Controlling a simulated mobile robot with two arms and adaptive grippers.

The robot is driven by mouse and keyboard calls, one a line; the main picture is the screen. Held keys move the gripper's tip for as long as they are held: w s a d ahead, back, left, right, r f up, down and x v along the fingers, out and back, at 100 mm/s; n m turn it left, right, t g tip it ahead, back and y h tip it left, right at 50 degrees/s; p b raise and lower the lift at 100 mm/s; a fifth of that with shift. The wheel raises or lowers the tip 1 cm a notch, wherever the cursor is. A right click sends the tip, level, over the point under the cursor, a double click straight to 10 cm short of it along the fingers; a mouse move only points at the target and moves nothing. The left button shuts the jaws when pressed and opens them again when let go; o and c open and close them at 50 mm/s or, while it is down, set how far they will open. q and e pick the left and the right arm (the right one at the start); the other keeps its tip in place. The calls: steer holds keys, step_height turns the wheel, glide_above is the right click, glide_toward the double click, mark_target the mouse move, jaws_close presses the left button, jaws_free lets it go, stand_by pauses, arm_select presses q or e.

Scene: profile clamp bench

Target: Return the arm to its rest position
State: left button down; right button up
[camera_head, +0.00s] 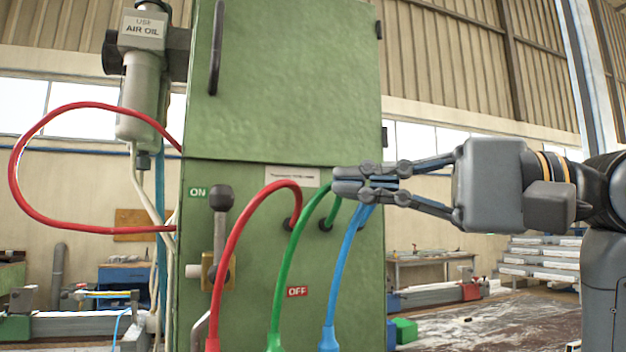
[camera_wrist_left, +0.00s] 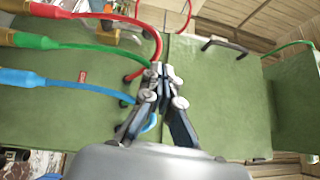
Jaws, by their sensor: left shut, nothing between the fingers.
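My left gripper (camera_head: 350,183) reaches in from the right side of the head view, with its fingers pointing left in front of the green cabinet (camera_head: 285,85). Its fingertips are together and hold nothing. In the left wrist view the closed fingers (camera_wrist_left: 163,72) point at the cabinet face (camera_wrist_left: 215,85). The blue hose (camera_head: 343,270) and green hose (camera_head: 288,255) run up to the cabinet close to the fingertips. The fingers hide the upper end of the blue hose in the head view. I cannot tell whether they touch it. My right gripper is not in view.
A red hose (camera_head: 233,260) arches left of the green one. A lever (camera_head: 220,225) stands between the ON label (camera_head: 197,193) and OFF label (camera_head: 298,292). An air-oil unit (camera_head: 140,95) with a looping red hose is at left. Open floor and steps (camera_head: 540,262) lie behind at right.

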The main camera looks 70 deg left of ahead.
arm_select(q)
steer(key=shift+w+d, duration=0.45)
stand_by(0.3)
